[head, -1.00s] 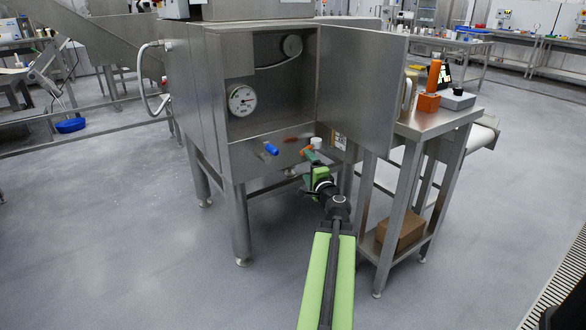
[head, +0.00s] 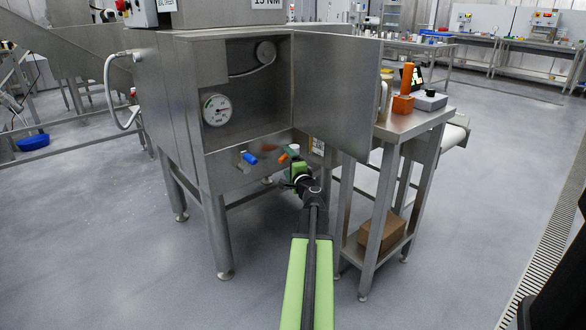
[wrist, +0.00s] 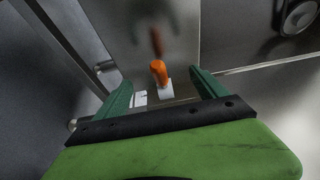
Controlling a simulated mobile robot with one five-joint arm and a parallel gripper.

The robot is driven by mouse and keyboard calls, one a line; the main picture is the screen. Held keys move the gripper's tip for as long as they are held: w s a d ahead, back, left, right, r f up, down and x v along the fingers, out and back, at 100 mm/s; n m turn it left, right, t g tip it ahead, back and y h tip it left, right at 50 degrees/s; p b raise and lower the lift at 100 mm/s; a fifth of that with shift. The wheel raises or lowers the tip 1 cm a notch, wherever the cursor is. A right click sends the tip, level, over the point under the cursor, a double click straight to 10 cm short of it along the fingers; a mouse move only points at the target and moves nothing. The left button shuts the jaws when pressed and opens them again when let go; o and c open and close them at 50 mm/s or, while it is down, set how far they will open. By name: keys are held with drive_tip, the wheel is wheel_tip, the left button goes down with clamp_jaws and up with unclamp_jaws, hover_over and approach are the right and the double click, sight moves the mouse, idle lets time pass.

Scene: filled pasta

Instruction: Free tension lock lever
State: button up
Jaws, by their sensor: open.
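An orange lever (head: 283,158) sits low on the front of the steel machine cabinet, right of a blue lever (head: 249,158). My gripper (head: 291,158) is at the cabinet's lower front edge, close to the orange lever. In the wrist view my gripper (wrist: 160,82) is open, with its green fingers spread on either side of the orange lever (wrist: 158,70). The lever stands on a pale plate and appears clear of both fingers. Nothing is held. The blue lever cannot be made out in the wrist view.
The cabinet door (head: 336,90) stands open above my gripper, on the right. A steel side table (head: 410,122) with an orange-handled device (head: 403,100) stands right of my arm.

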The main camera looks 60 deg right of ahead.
sight(286, 159)
drive_tip(key=shift+x, duration=2.05)
